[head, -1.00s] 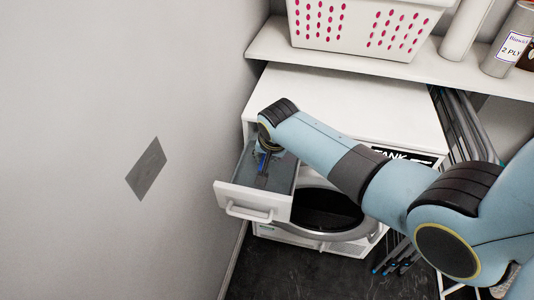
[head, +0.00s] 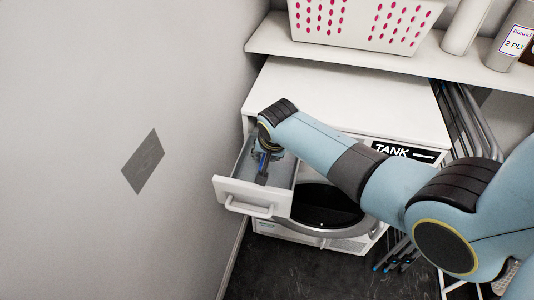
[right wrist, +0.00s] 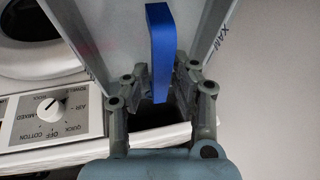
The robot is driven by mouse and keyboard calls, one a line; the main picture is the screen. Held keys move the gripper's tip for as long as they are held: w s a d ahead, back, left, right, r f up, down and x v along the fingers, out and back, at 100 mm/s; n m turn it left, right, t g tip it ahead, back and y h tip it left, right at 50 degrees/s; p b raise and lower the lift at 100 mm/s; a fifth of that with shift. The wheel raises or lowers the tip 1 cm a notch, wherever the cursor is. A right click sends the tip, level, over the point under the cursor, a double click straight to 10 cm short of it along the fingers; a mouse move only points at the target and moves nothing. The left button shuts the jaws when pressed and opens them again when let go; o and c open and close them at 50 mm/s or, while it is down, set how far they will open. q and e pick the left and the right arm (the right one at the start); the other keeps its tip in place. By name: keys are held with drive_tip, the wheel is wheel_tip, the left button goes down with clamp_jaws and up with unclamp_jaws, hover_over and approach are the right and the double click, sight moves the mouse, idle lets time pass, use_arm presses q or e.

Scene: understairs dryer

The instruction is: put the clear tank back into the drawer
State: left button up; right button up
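The white drawer (head: 238,194) is pulled out of the dryer's upper left front. My right gripper (head: 262,168) points down into it. My left gripper is out of view.
The white dryer (head: 345,105) has a round dark door (head: 325,205) right of the drawer and a TANK label. Its dial panel (right wrist: 50,115) is beside my right gripper. A wall stands close on the left. A shelf (head: 370,55) with a basket (head: 365,20) runs above. A folded rack (head: 465,120) leans right.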

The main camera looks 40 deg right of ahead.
drive_tip(key=shift+o, duration=1)
drive_tip(key=v, duration=1.2)
